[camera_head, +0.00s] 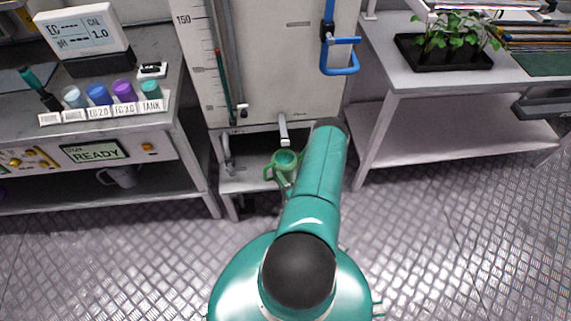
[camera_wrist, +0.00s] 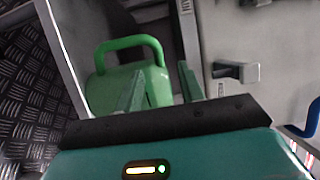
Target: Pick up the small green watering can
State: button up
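The small green watering can (camera_head: 284,161) stands on the low ledge below the tank's tap, with its handle to the left in the head view. In the wrist view the can (camera_wrist: 103,92) lies at the upper left, its looped handle at the top. My gripper (camera_wrist: 161,80) is open, its two green fingers apart. The left finger overlaps the can's body in the picture, and the can's right part shows between the fingers. I cannot tell whether they touch. In the head view my arm hides the gripper.
The tap (camera_head: 283,130) juts out just above the can; it also shows in the wrist view (camera_wrist: 236,71). The tank (camera_head: 280,60) rises behind. A bench with bottles (camera_head: 97,95) stands left, and a table with a seedling tray (camera_head: 440,62) stands right.

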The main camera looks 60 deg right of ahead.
aim_at(270, 165)
jog(key=x, duration=0.8)
jog(key=shift+w+a+f, duration=0.1)
jog(key=shift+w+f, duration=0.05)
jog(key=shift+w, duration=0.15)
grip_shut()
dwell(1.0)
